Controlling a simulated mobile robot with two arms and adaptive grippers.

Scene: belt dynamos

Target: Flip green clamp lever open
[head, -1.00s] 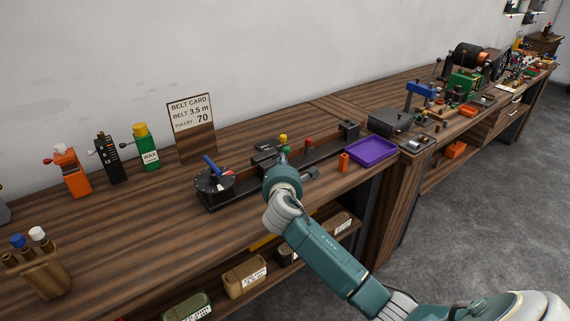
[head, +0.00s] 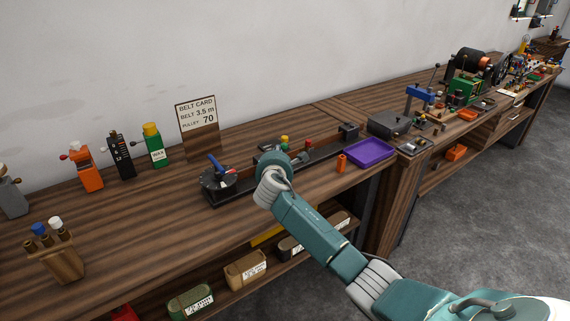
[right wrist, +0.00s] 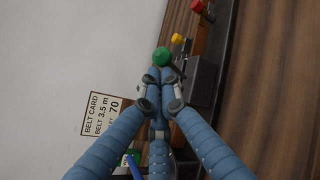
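The green clamp lever shows as a round green knob (right wrist: 161,56) in the right wrist view, right at my right fingertips (right wrist: 161,74). In the head view my right gripper (head: 275,166) hides most of this lever and its clamp. The fingertips are close together, with no object visible between them; the knob shows just past them, and I cannot tell if they touch it. A yellow knob (right wrist: 178,38) and a red knob (right wrist: 198,6) stand further along the same dark rail fixture (head: 330,150). My left gripper is not in view.
A dial with a blue handle (head: 217,178) sits at the fixture's left end. The belt card (head: 197,128) stands behind. An orange cylinder (head: 341,163) and purple tray (head: 370,152) are to the right. The bench front (head: 130,240) is mostly clear.

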